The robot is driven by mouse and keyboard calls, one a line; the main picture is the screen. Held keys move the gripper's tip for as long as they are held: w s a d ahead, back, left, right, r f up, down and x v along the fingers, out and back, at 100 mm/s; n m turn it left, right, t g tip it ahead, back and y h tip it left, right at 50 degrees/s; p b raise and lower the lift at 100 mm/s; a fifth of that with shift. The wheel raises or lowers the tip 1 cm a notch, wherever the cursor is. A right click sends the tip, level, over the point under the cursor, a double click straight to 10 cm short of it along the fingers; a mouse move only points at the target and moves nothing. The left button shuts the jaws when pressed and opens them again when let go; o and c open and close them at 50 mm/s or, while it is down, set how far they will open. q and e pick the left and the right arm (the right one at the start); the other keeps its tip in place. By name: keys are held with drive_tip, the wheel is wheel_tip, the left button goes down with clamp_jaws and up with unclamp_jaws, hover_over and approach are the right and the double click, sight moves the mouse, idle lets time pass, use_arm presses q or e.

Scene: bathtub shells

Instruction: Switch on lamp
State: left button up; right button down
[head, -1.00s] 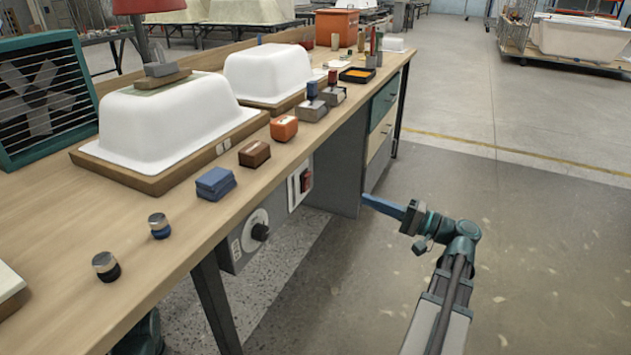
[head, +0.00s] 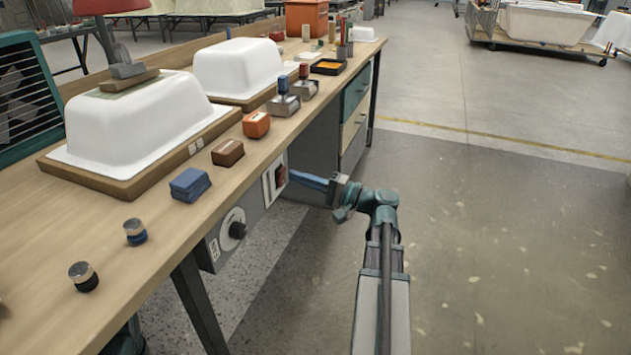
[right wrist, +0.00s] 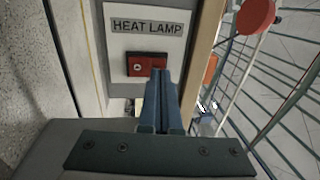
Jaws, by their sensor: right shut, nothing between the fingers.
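A red switch (right wrist: 147,65) sits on a white plate labelled "HEAT LAMP" (right wrist: 147,26) in the right wrist view. In the head view the same switch (head: 280,176) is on the front panel under the workbench edge. My right gripper (head: 293,174) is shut and empty, its blue fingertips right by the switch. In the right wrist view the fingers (right wrist: 160,78) overlap the switch's right part; I cannot tell whether they touch it. A red lamp shade (head: 108,4) shows at the head view's top left. My left gripper is not in view.
A round dial (head: 236,230) is on the panel left of the switch. The workbench (head: 95,235) carries white tub moulds (head: 150,125), blocks (head: 190,184) and small jars (head: 84,276) along its front edge. The floor (head: 480,240) right of my arm is clear.

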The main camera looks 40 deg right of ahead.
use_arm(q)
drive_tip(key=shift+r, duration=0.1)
use_arm(e)
drive_tip(key=shift+w+a+r, duration=0.1)
drive_tip(key=shift+w+a, duration=0.2)
drive_tip(key=shift+w, duration=0.25)
drive_tip(key=shift+w+r+p, duration=0.1)
drive_tip(key=shift+r+p, duration=0.25)
drive_tip(key=shift+p, duration=0.4)
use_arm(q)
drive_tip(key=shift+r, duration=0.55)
use_arm(e)
drive_tip(key=shift+a+f+g, duration=0.1)
drive_tip(key=shift+f+g, duration=0.15)
drive_tip(key=shift+g, duration=0.05)
